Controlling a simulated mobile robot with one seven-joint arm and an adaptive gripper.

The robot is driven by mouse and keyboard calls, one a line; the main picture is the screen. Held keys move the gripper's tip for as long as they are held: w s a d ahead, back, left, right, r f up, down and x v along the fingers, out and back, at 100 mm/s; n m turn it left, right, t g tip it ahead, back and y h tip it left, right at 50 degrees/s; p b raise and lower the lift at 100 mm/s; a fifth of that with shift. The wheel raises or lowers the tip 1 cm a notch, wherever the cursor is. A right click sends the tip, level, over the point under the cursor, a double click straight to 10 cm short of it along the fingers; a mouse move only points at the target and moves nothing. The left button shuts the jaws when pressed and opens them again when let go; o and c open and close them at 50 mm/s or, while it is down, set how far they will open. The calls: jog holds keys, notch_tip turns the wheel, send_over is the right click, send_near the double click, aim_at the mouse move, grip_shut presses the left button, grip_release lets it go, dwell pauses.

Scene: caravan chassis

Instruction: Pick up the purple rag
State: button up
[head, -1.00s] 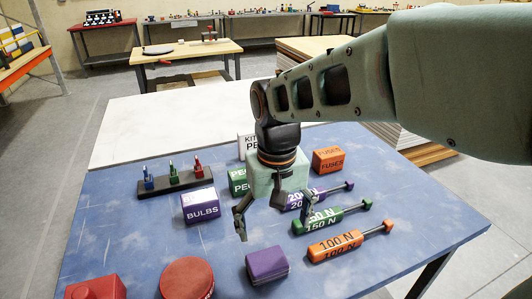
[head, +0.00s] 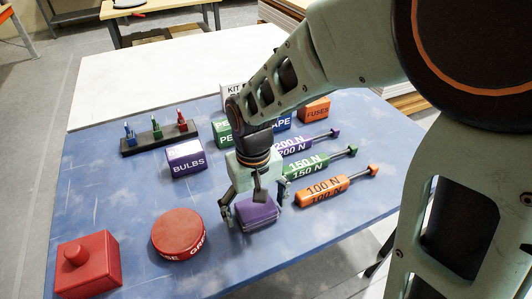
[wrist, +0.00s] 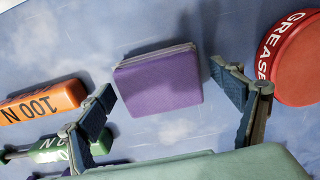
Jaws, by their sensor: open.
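The purple rag (head: 256,213) is a folded, block-like bundle lying on the blue table top near its front edge. In the wrist view the purple rag (wrist: 160,82) lies between and just beyond my fingertips, with clear table on both sides of it. My gripper (head: 254,204) is open, above and around the rag in the head view, and partly covers it. In the wrist view both fingers of my gripper (wrist: 165,90) show apart, and nothing is held between them.
A red grease tin (head: 180,233) stands left of the rag, and a red knobbed block (head: 88,265) further left. An orange 100 N cylinder (head: 337,188) lies to the right, with green and purple ones behind. A purple bulbs box (head: 186,158) stands behind left.

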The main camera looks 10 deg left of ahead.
jog(key=shift+c, duration=0.6)
jog(key=c, duration=1.2)
jog(key=shift+o, duration=0.2)
